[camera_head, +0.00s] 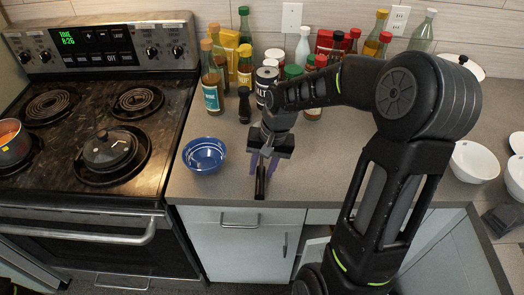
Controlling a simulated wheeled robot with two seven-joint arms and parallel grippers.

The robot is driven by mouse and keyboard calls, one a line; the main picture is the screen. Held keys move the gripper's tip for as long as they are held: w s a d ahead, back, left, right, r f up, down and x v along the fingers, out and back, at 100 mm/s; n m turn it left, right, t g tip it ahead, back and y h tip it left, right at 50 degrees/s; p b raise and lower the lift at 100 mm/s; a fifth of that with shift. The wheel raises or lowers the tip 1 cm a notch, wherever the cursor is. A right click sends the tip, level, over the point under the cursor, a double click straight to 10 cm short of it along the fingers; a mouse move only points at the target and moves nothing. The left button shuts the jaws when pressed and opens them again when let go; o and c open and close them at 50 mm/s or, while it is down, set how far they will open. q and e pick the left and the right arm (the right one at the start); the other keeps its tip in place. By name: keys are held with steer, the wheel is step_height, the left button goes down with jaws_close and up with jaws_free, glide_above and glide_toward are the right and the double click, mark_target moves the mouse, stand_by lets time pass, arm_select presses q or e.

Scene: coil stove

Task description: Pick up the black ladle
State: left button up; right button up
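A black rod-like handle (261,183) lies near the front edge of the counter. It looks like the black ladle's handle; no bowl of a ladle can be made out, as my gripper covers the far part. My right gripper (263,170) points down over it, with purple fingers spread on either side of the handle. A gap seems to show between the fingers and the handle. My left gripper is not in view.
A blue bowl (204,155) stands close to the left of my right gripper. Bottles and cans, including a dark pepper mill (244,105), crowd the back. The stove (75,180) with a lidded pot (108,150) is at left. White bowls (474,161) stand at right.

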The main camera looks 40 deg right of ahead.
jaws_close()
stand_by(1.3)
